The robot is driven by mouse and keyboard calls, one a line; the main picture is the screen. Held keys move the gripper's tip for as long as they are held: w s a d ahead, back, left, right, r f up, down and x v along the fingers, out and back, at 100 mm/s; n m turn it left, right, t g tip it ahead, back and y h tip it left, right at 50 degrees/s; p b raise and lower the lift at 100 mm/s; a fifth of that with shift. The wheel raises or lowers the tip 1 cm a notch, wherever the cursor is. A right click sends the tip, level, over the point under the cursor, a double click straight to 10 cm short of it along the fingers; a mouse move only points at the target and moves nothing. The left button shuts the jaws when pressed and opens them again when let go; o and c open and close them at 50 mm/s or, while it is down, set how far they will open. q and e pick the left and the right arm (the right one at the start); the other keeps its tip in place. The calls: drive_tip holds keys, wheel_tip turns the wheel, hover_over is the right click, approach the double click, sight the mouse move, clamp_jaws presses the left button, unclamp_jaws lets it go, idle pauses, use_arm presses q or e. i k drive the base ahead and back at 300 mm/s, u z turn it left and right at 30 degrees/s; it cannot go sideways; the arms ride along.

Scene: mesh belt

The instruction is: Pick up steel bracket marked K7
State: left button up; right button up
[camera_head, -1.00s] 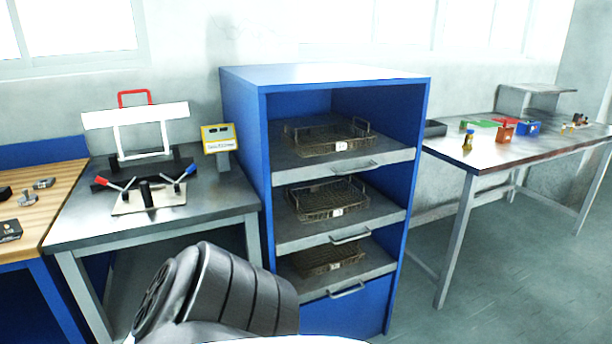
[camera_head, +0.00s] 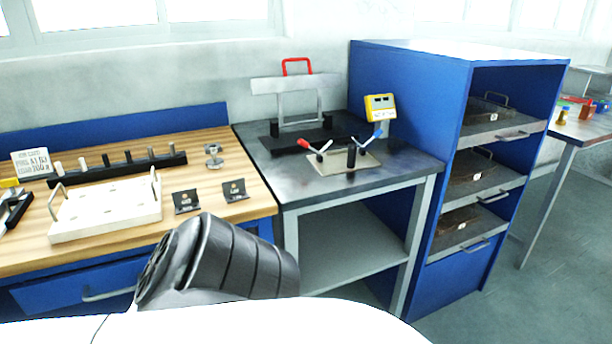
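Two small dark angle brackets lie on the wooden bench top near its front right: a left one (camera_head: 187,201) and a right one (camera_head: 235,190). Each bears a small light mark that is too small to read, so I cannot tell which is K7. Part of my own arm, dark grey and ribbed, shows at the bottom, in front of the bench. Neither of my grippers is in view.
The wooden bench (camera_head: 215,150) also holds a white tray with handles (camera_head: 105,215), a black peg rack (camera_head: 118,168), a metal knob piece (camera_head: 213,157) and a sign (camera_head: 32,162). A steel table (camera_head: 300,185) with a clamp fixture and a blue shelf cabinet (camera_head: 450,90) stand to the right.

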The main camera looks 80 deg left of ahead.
sight(236, 194)
drive_tip(key=k, duration=1)
drive_tip(key=u, duration=0.4)
